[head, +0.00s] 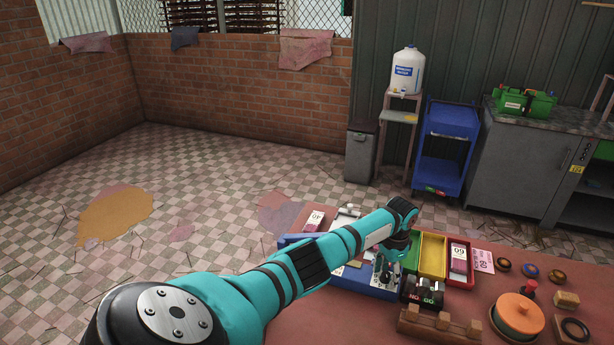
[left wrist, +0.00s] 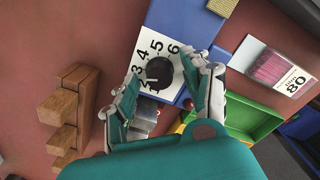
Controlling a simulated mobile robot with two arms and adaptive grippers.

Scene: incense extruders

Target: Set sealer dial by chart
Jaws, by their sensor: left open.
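In the left wrist view, a round black dial (left wrist: 159,70) sits on a white number plate (left wrist: 147,52) marked with numbers up to 6. The plate is on a blue body (left wrist: 178,20), the sealer as far as I can tell. A pale mark on the dial seems to face the low numbers; its exact setting is unclear. My left gripper (left wrist: 166,82) is open, its fingers on either side of the dial, apparently not touching it. In the head view my left gripper (head: 388,270) hangs over the blue sealer (head: 376,291), hiding the dial. I cannot identify a settings chart. My right gripper is out of view.
Near the gripper are a yellow bin (head: 432,254), a red tray (head: 460,282), a black NO/GO box (head: 422,292) and a wooden rack (head: 438,326). A pink numbered card (head: 482,261) and an orange lidded pot (head: 518,312) are to the right.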

